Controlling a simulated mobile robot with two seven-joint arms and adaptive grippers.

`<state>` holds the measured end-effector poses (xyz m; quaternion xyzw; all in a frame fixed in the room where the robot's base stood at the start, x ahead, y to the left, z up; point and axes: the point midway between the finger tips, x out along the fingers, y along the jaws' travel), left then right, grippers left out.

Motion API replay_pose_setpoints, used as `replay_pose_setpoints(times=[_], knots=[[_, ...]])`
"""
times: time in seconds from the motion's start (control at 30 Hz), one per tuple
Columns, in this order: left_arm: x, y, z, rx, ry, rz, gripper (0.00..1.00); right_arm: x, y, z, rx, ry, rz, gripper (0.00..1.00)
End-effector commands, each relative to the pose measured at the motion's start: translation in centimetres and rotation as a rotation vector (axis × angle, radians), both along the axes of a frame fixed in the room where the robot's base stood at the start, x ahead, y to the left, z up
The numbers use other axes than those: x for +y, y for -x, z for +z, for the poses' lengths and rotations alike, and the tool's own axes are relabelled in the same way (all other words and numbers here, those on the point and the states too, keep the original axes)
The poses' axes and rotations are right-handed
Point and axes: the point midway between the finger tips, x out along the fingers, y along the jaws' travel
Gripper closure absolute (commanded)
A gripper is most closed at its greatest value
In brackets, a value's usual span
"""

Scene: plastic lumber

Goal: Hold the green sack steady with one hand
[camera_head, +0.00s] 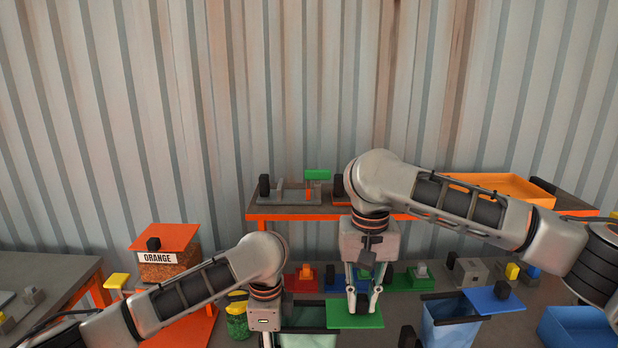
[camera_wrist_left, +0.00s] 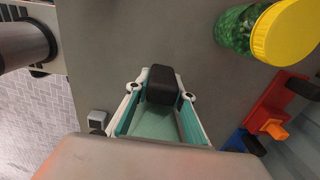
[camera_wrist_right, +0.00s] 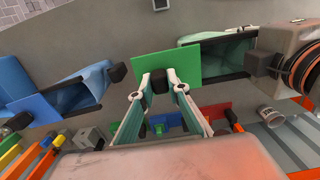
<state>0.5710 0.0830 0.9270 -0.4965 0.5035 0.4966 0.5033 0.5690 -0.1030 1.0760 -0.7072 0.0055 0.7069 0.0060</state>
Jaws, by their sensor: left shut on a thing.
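The green sack (camera_head: 308,319) is pale green with black bars at its mouth, partly hidden by my left arm. It also shows in the right wrist view (camera_wrist_right: 214,57). My left gripper (camera_wrist_left: 164,92) is shut on a black grip piece (camera_wrist_left: 162,84) at the sack, with pale green sack material (camera_wrist_left: 155,124) between its fingers. In the head view its fingers are hard to make out. My right gripper (camera_wrist_right: 162,88) is shut on a black knob (camera_wrist_right: 158,78) on a flat green plate (camera_wrist_right: 183,65). The plate lies beside the sack's mouth and overlaps it in view.
A blue sack (camera_head: 447,327) with a blue plate (camera_head: 487,302) stands at the right. A yellow-lidded jar (camera_wrist_left: 287,32) of green pieces stands close to my left gripper. An orange-labelled box (camera_head: 168,268) stands left. A shelf (camera_head: 300,213) and small coloured fixtures line the back.

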Motion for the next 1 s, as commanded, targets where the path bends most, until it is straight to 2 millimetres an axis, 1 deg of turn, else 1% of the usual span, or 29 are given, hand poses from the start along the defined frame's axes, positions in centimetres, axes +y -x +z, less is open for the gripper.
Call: replay_pose_setpoints(times=[0.27, 1.0], knots=[[0.0, 0.0, 0.0, 0.0, 0.001, 0.0, 1.0, 0.3, 0.0, 0.0, 0.0, 0.0, 0.001, 1.0], [-0.1, 0.0, 0.1, 0.0, 0.002, -0.001, 1.0, 3.7, 0.0, 0.0, 0.001, -0.001, 0.001, 1.0]])
